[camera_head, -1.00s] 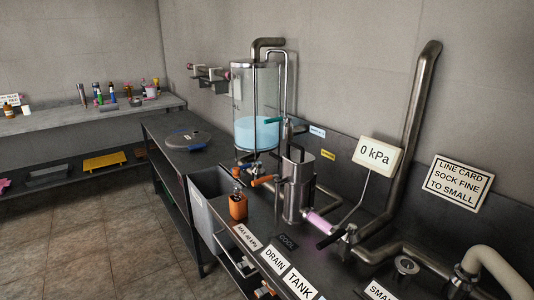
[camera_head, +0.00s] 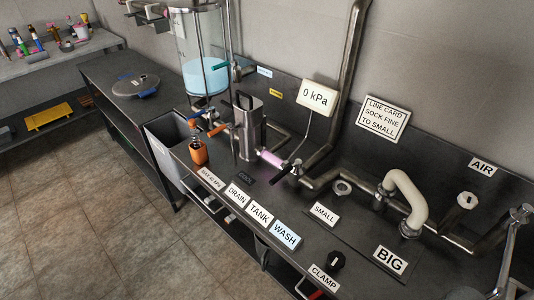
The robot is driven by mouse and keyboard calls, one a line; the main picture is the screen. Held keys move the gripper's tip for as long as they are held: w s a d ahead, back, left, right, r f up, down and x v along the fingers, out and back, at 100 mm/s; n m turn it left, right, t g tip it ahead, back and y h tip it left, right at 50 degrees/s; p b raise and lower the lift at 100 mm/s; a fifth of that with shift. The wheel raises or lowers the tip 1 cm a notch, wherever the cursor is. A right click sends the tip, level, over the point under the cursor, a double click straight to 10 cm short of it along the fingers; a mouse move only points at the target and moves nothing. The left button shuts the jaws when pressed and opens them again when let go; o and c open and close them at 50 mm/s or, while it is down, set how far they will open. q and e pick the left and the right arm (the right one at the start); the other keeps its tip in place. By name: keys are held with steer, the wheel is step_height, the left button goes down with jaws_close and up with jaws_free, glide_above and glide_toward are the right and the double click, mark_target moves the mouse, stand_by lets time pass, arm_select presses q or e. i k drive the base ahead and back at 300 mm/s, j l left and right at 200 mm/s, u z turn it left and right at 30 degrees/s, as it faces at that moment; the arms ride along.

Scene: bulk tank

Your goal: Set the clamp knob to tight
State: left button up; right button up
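The clamp knob (camera_head: 335,260) is a small black round knob with a pale mark, at the bottom right of the head view. It sits on the dark bench top just behind the white "CLAMP" label (camera_head: 324,279). Its exact setting is too small to read. Neither of my grippers shows in the view, and nothing touches the knob.
A cream curved hose (camera_head: 408,198) arches over the bench near the "BIG" label (camera_head: 390,261). A metal canister (camera_head: 247,132) and a glass tank of blue liquid (camera_head: 205,78) stand further left. A gauge sign (camera_head: 317,96) reads 0 kPa.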

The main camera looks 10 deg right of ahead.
mark_target(336, 260)
steer(key=z, duration=1.6)
steer(key=k+l+u, duration=0.15)
steer(key=l+u, duration=0.25)
steer(key=k+l+u, duration=0.25)
steer(key=l+u, duration=0.2)
steer(key=k+l+u, duration=0.25)
steer(key=u, duration=0.15)
steer(key=l, duration=0.1)
